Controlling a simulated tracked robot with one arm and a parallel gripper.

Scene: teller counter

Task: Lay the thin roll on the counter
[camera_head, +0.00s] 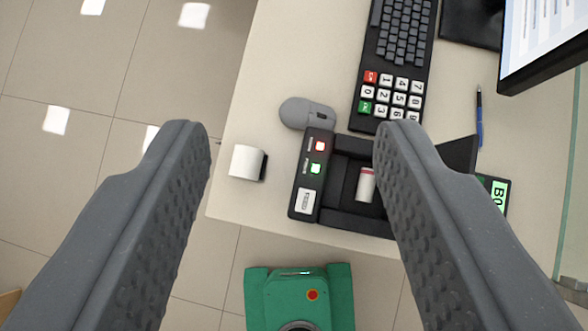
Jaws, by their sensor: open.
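The thin roll (366,184), a small white roll with a red band at its top, lies inside the open bay of a black printer (306,203). The printer stands near the front edge of the pale counter (290,65). My gripper (295,128) is open and empty, its two fingers spread wide above the counter. The right finger covers part of the printer's right side, close beside the thin roll in the picture. A thicker white roll (247,161) sits on the counter to the left of the printer.
A grey mouse (307,113) lies behind the printer, with a black keyboard (402,40) beyond. A blue pen (479,115), a monitor (545,40) and a small green-lit display (498,194) are at the right.

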